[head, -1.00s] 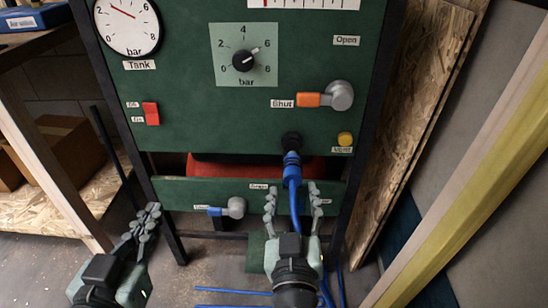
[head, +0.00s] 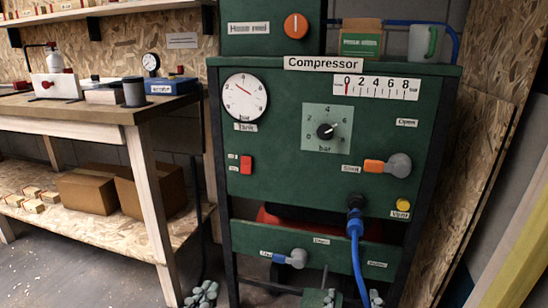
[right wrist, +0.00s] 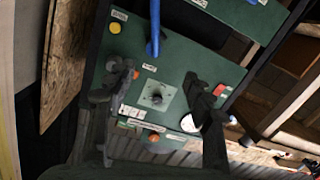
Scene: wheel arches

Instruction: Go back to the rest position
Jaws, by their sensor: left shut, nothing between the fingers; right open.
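Most of both arms is out of the head view.
The blue hose runs from a connector (head: 355,205) under the panel's right side. An orange-handled valve (head: 375,166) and a yellow button (head: 403,204) sit nearby. A workbench (head: 110,115) stands at the left, with cardboard boxes (head: 88,192) on its shelf. A yellow beam (head: 530,250) slants at the right.

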